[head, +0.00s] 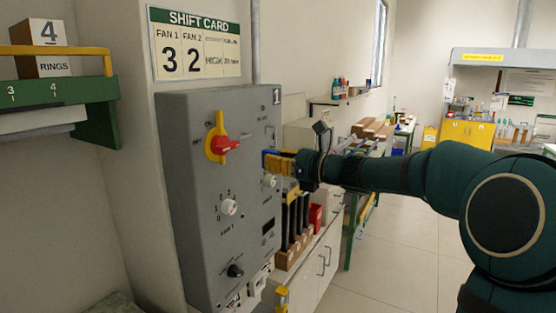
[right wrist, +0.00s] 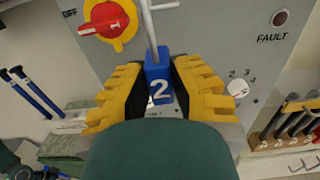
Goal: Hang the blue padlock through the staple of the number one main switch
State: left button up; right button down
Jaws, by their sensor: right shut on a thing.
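The number one main switch (head: 218,142) is a red handle on a yellow plate, high on the grey panel (head: 185,200). In the right wrist view the red handle (right wrist: 103,22) carries a "1". My right gripper (head: 272,162) is right of the switch, in front of the panel. It is shut on the blue padlock (right wrist: 158,85), which is marked "2". The padlock's grey metal shackle (right wrist: 151,35) rises above the fingers, beside the switch. I cannot tell the staple clearly from the shackle, nor whether they touch. My left gripper is not in view.
Lower on the panel are a white knob (head: 229,207) and a black knob (head: 235,271). A shift card (head: 196,45) hangs above. A green shelf (head: 95,110) juts out at left. A rack of dark rods (head: 290,225) stands behind, with open floor at right.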

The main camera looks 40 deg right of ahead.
jog(key=shift+p+x, duration=0.5)
jog(key=shift+x, duration=3.2)
jog(key=shift+w+f, duration=0.15)
jog(key=shift+f, duration=0.15)
jog(key=shift+f+b, duration=0.75)
jog(key=shift+b, duration=0.15)
jog(key=c, duration=0.9)
grip_release()
jog(key=v, duration=1.2)
